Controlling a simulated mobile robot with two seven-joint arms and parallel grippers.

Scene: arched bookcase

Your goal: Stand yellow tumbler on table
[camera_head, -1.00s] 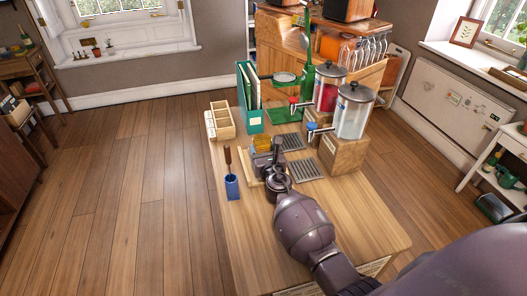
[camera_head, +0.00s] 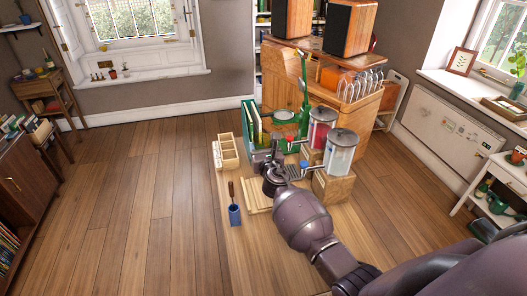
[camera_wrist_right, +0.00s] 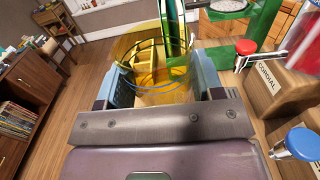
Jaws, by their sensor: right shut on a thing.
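The yellow tumbler (camera_wrist_right: 150,62) is clear, tinted plastic or glass. In the right wrist view it stands between the two fingers of my right gripper (camera_wrist_right: 162,85), which are shut on it. In the head view my right gripper (camera_head: 260,157) is above the wooden table (camera_head: 255,262), close to the green file holder, and hides most or all of the tumbler. I cannot tell the gap between tumbler and table. My left gripper is not in view.
A wooden compartment tray (camera_head: 226,153) and green file holder (camera_head: 252,125) stand beside the gripper. Red (camera_head: 322,128) and clear (camera_head: 341,152) drink dispensers on wooden boxes are at the right. The front left table is clear.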

